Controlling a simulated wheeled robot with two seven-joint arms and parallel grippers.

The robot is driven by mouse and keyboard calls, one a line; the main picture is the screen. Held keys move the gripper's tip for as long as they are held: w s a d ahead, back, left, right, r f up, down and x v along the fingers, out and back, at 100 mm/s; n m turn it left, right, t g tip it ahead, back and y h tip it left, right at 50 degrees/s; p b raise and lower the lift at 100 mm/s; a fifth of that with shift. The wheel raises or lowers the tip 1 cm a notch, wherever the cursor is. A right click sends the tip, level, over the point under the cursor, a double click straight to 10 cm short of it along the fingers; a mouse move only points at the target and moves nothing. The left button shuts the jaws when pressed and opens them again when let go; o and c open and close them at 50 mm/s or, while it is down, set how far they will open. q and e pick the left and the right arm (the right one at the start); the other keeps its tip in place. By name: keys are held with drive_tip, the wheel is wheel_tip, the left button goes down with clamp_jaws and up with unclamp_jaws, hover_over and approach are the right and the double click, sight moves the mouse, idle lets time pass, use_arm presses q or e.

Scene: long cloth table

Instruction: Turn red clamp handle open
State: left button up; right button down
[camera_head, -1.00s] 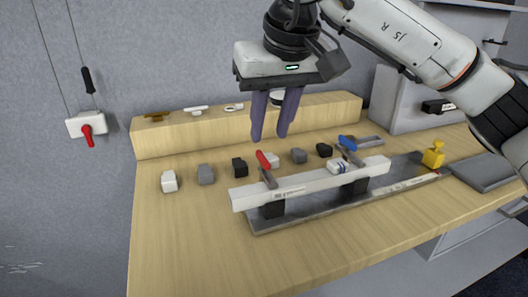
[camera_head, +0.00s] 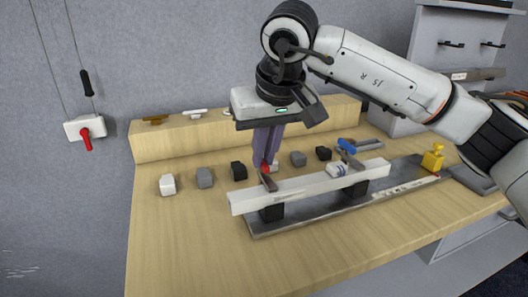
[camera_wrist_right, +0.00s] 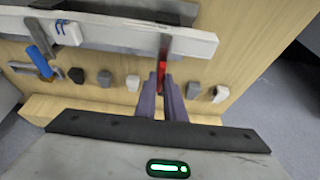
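The red clamp handle (camera_head: 265,167) is on a metal clamp near the left end of the white bar (camera_head: 310,186). In the head view it is partly covered by my right gripper's fingers. My right gripper (camera_head: 266,161) points down at it, its two purple fingers close together. In the right wrist view the red handle (camera_wrist_right: 162,72) lies between the fingertips of the right gripper (camera_wrist_right: 161,80), with little room on either side, and the fingers look shut on it. My left gripper is in neither view.
Several small grey, black and white blocks lie behind the bar, in front of a wooden ledge (camera_head: 200,143). A yellow piece (camera_head: 433,159) stands at the right. The table's front left is clear.

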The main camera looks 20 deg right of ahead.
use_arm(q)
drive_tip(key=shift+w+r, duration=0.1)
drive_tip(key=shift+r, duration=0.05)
